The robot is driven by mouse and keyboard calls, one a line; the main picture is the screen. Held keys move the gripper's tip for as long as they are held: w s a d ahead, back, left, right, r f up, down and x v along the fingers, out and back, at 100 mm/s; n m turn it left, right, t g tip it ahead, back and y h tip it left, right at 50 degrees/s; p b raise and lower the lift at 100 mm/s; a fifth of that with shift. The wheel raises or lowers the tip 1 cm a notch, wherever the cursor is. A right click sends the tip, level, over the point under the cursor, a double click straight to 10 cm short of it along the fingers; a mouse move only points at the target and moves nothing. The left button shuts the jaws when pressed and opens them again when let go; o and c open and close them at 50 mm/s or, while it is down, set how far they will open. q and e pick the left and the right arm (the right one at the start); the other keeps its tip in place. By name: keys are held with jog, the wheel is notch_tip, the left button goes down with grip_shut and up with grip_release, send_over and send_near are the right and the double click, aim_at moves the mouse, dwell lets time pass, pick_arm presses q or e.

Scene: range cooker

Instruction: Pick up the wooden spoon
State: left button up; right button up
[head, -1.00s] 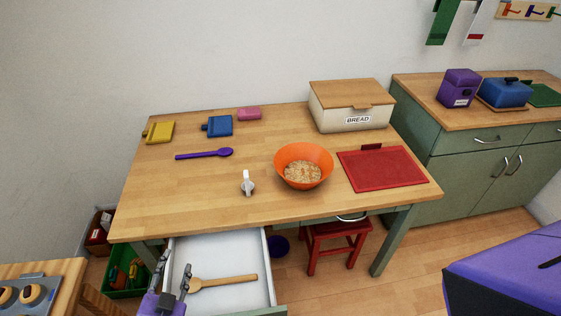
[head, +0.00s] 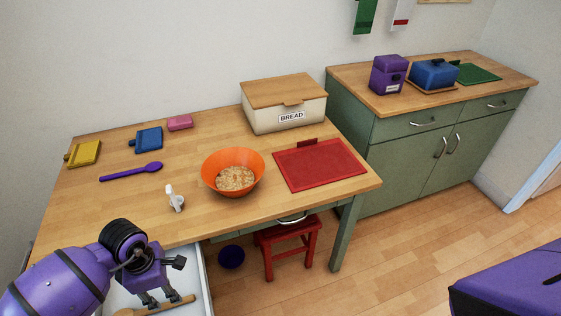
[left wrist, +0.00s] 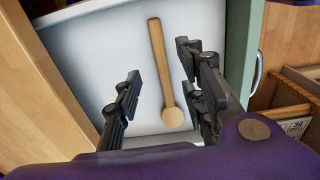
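The wooden spoon (head: 186,299) lies in the open white drawer (head: 207,285) under the table. In the head view my left gripper (head: 163,301) is over the drawer and hides part of the spoon. In the left wrist view the spoon (left wrist: 161,62) lies on the drawer floor (left wrist: 95,60), its round bowl towards me. My left gripper (left wrist: 160,80) is open there, with fingers on either side of the spoon in the picture. I cannot tell the exact height between fingers and spoon. My right gripper is not in view.
The wooden table (head: 235,215) above the drawer holds an orange bowl (head: 252,186), a red mat (head: 320,165), a bread box (head: 285,110) and a purple spoon (head: 130,172). A red stool (head: 288,238) stands under it.

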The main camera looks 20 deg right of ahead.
aim_at(170, 300)
pick_arm(q)
jog(key=shift+s+a+f, duration=0.2)
jog(key=shift+a+f, duration=0.1)
jog(key=shift+a, duration=0.05)
jog(key=f, duration=0.7)
jog(key=shift+w+f, duration=0.15)
jog(key=shift+w, duration=0.15)
grip_shut()
